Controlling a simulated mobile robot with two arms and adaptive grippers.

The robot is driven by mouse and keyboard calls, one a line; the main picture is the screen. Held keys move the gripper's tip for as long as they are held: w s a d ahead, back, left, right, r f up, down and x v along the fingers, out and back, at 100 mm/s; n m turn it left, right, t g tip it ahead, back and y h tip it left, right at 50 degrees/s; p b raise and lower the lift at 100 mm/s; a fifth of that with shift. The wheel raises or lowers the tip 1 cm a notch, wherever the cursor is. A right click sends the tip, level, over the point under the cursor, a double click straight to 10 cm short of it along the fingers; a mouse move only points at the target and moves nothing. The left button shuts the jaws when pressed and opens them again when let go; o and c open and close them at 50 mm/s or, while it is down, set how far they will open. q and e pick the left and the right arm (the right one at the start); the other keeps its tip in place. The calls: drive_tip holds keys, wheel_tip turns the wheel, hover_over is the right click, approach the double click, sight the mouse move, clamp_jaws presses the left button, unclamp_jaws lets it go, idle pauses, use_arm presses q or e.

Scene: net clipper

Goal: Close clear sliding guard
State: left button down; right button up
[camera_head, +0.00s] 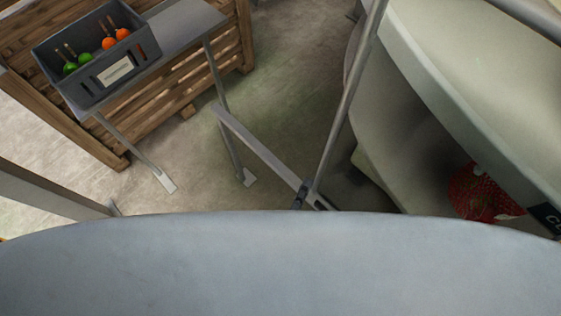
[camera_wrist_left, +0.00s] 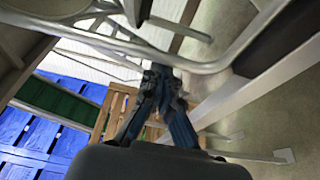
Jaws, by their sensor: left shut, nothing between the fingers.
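My left gripper (camera_wrist_left: 160,84) shows in the left wrist view, its dark fingers together and empty. A metal tube frame runs close by its fingertips; I cannot tell whether they touch. In the head view the gripper cannot be made out clearly. I cannot pick out the clear sliding guard in either view. A pale machine housing (camera_head: 440,75) fills the right of the head view, with a red net (camera_head: 480,192) partly hidden at its lower edge. My right gripper is not in view.
A grey crate (camera_head: 88,88) with orange and green items stands on a metal stand (camera_head: 185,25) beside a wooden crate (camera_head: 195,85). A metal post (camera_head: 345,105) rises beside the housing. Blue pallets (camera_wrist_left: 22,128) show in the wrist view. A pale curved surface hides the lower head view.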

use_arm(q)
drive_tip(key=s+d, duration=0.4)
drive_tip(key=shift+s+d+b, duration=0.2)
drive_tip(key=shift+b, duration=0.25)
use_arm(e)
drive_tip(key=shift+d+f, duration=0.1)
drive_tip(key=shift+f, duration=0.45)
use_arm(q)
drive_tip(key=shift+d, duration=0.1)
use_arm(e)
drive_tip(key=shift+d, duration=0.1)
